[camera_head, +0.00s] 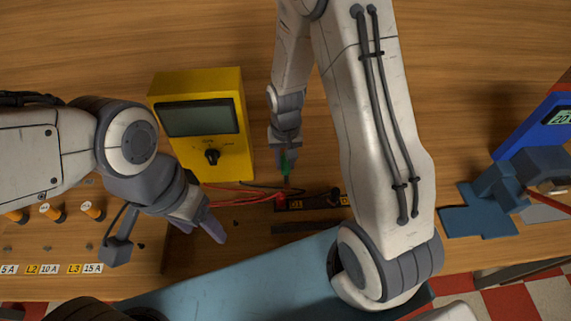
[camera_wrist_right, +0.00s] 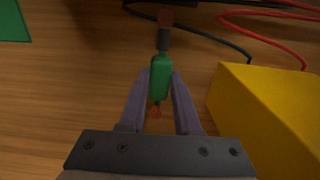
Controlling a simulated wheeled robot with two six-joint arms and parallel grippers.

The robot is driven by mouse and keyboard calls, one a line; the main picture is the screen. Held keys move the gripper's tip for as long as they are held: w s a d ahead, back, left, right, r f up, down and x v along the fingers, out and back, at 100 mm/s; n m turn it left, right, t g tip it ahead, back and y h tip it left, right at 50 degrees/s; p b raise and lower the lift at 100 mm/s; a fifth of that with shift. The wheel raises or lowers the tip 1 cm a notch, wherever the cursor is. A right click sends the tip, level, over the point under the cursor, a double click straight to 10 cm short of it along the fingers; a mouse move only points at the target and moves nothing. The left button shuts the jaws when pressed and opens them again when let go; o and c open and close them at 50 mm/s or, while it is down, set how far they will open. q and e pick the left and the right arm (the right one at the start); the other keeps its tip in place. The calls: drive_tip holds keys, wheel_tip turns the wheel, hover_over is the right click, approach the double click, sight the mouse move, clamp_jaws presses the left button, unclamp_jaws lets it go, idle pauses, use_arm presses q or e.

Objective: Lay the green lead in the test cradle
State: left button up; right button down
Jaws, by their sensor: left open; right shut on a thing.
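The green lead (camera_head: 286,166) is between the fingers of my right gripper (camera_head: 286,157), in front of the yellow meter's right side. In the right wrist view my right gripper (camera_wrist_right: 160,82) is shut on the lead's green body (camera_wrist_right: 160,65). A dark sleeve with a brownish end extends from it away from the gripper. My left gripper (camera_head: 203,221) is open and empty, below the meter. A dark bar with yellow labels (camera_head: 312,202) lies just below the right gripper; I cannot tell whether it is the test cradle.
The yellow meter (camera_head: 245,150) stands left of the right gripper. Red leads (camera_head: 235,190) and a black lead run from it toward the bar. A fuse panel (camera_head: 75,240) is at left, a blue holder (camera_head: 480,212) at right. A green patch (camera_wrist_right: 12,22) shows in the wrist view.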

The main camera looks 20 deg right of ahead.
sight(285, 163)
drive_tip(key=shift+f, duration=1.3)
drive_tip(key=shift+f, duration=0.2)
drive_tip(key=c, duration=0.6)
unclamp_jaws()
drive_tip(key=shift+r, duration=0.15)
